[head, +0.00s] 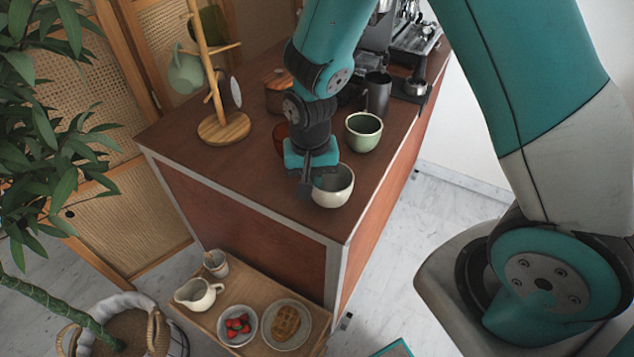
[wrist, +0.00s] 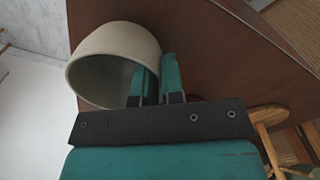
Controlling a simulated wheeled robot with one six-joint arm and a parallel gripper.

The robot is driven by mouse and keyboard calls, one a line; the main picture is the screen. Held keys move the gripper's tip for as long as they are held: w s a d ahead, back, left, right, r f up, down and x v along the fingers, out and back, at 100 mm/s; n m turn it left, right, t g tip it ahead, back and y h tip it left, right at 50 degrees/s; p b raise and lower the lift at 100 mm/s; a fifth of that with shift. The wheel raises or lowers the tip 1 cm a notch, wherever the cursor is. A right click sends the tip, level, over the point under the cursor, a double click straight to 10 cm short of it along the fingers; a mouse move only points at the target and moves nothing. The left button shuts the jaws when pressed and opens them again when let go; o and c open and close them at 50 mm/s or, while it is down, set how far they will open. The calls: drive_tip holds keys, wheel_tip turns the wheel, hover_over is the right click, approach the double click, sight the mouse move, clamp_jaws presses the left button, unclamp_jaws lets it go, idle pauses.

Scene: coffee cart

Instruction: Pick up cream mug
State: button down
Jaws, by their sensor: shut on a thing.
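The cream mug (head: 334,187) stands upright at the front right part of the cart's brown top in the head view. It also shows in the wrist view (wrist: 112,55), with its opening partly in sight. My gripper (head: 308,187) is at the mug's left side, pointing down. In the wrist view my gripper's two teal fingers (wrist: 158,80) are close together at the mug's side, shut on it.
A green mug (head: 364,131) stands just behind. A reddish mug (head: 280,138) is partly hidden behind my arm. A wooden mug tree (head: 223,127) stands at the left, a dark cup (head: 377,95) at the back. A lower tray (head: 256,285) holds bowls and a pitcher. The cart's front-left top is clear.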

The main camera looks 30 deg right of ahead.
wheel_tip(320, 180, up, 20)
drive_tip(key=b, duration=0.1)
idle(0.4)
idle(0.3)
